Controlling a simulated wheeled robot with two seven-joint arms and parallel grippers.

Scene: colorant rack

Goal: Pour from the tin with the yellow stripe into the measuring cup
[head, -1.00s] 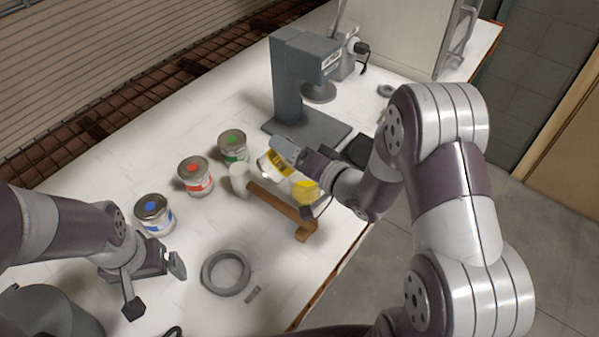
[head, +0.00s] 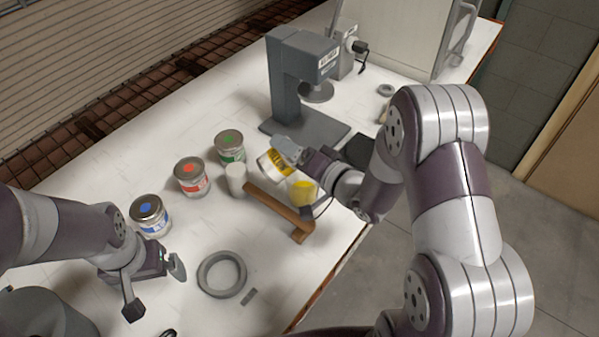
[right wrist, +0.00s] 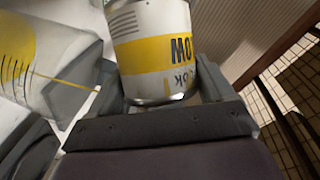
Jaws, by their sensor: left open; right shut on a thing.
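My right gripper (head: 286,153) is shut on the tin with the yellow stripe (head: 270,166), which looks tilted. In the right wrist view the tin (right wrist: 155,45) sits between the fingers; its mouth is hidden. A pale vessel with yellow on it or in it, apparently the measuring cup (head: 303,189), stands close below my right gripper. The cup (right wrist: 60,45) also shows at the left of the right wrist view. A thin yellow line runs from it toward the tin; I cannot tell whether it is a stream. My left gripper (head: 156,287) is open and empty at the lower left.
A brown wooden piece (head: 275,207) lies by the cup. A grey ring (head: 205,281) lies in front; a grey machine (head: 285,90) stands behind.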

